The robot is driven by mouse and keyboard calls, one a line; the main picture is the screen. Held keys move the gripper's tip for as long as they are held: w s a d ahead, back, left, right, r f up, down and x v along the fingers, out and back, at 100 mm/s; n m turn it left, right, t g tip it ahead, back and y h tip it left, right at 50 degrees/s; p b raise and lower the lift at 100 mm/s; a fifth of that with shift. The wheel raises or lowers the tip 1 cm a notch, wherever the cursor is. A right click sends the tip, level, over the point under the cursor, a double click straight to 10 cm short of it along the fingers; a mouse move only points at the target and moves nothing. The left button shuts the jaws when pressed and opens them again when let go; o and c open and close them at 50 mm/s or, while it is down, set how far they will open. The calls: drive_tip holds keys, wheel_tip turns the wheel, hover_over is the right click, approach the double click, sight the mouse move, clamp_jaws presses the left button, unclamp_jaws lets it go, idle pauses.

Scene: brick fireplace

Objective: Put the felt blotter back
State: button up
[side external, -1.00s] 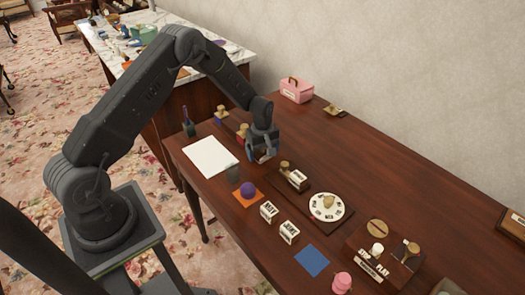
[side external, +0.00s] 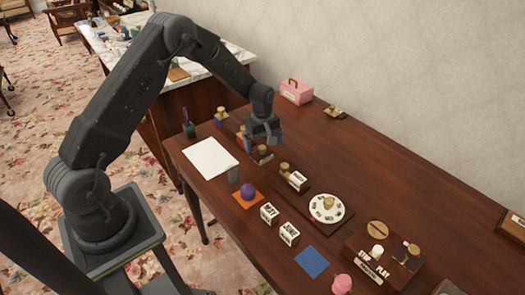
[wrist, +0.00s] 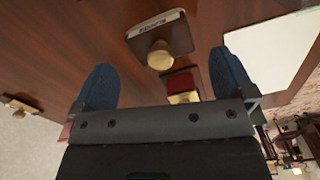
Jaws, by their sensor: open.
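A small dark brown block with a pale round knob and a white lettered strip, perhaps the felt blotter, rests on the desk in the side view (side external: 262,155). It also shows in the wrist view (wrist: 168,38); its lettering is too small to read surely. My gripper (side external: 265,137) is open and empty just above and behind this block, apart from it. In the wrist view its blue fingers (wrist: 163,78) stand wide apart. A red block with a knob (wrist: 181,82) lies beside the brown one, partly hidden by my gripper.
White paper (side external: 210,158), a grey block (side external: 233,174) and a purple ball on an orange square (side external: 241,201) are nearer. A dial board (side external: 346,219) lies right.

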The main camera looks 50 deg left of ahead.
sight(262, 147)
wheel_tip(262, 147, up, 7)
drive_tip(key=shift+f, duration=0.1)
drive_tip(key=s+d+r+m+t, duration=0.1)
drive_tip(key=s+d+r+m, duration=0.35)
drive_tip(key=r, duration=0.45)
drive_tip(key=s+d+r+m+t, duration=0.25)
drive_tip(key=s+r, duration=0.35)
drive_tip(key=r, duration=0.3)
drive_tip(key=s+d+r+m+t, duration=0.1)
drive_tip(key=s+d+r+m, duration=0.1)
drive_tip(key=s, duration=0.7)
drive_tip(key=s+d+r+m+t, duration=0.1)
drive_tip(key=s+d+m, duration=0.3)
drive_tip(key=s, duration=0.5)
drive_tip(key=shift+d+r+m, duration=0.15)
drive_tip(key=shift+r+m, duration=0.55)
drive_tip(key=shift+m, duration=0.5)
drive_tip(key=shift+s, duration=0.1)
